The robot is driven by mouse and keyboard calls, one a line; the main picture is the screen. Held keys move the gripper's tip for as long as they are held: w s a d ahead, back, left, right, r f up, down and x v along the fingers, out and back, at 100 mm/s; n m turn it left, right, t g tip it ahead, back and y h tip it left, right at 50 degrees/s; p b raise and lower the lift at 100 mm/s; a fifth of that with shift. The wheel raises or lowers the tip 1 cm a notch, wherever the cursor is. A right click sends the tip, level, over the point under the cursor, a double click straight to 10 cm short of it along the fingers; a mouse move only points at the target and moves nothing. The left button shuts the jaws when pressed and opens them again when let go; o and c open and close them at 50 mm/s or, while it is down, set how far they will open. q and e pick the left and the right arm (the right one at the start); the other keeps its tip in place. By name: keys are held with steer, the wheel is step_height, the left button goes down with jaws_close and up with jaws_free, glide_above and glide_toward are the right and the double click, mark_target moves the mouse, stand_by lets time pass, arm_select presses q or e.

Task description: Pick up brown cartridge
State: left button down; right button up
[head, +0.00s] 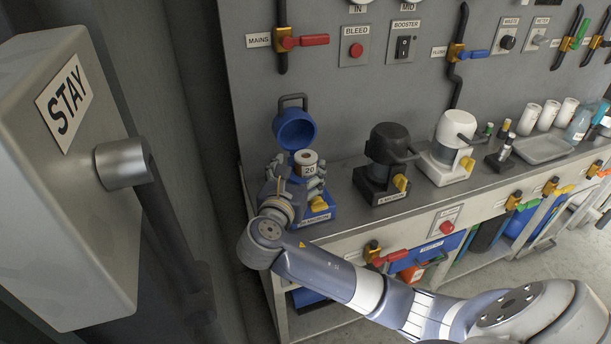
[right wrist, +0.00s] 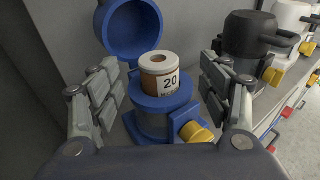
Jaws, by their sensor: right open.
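The brown cartridge (head: 307,164) is a short cylinder with a white label reading 20 and a brown band. It sits upright in the top of the blue housing (head: 321,216), whose round blue lid (head: 295,129) is swung open behind it. In the right wrist view the cartridge (right wrist: 159,74) stands centred between my fingers. My right gripper (right wrist: 163,90) is open, one finger on each side of the cartridge, with a gap showing on both sides. In the head view my right gripper (head: 296,181) partly hides the housing. My left gripper is not in view.
A black-topped housing (head: 390,147) and a white housing (head: 448,143) stand to the right on the grey counter. A yellow knob (right wrist: 196,132) sticks out at the blue housing's front. A large grey STAY box (head: 62,180) with a handle is at the left.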

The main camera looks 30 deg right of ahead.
mark_target(304, 160)
steer(key=x, duration=0.8)
steer(key=shift+a+f, duration=0.15)
steer(key=shift+f, duration=0.2)
steer(key=shift+c, duration=0.3)
steer(key=c, duration=1.4)
jaws_close()
steer(key=shift+r, duration=0.15)
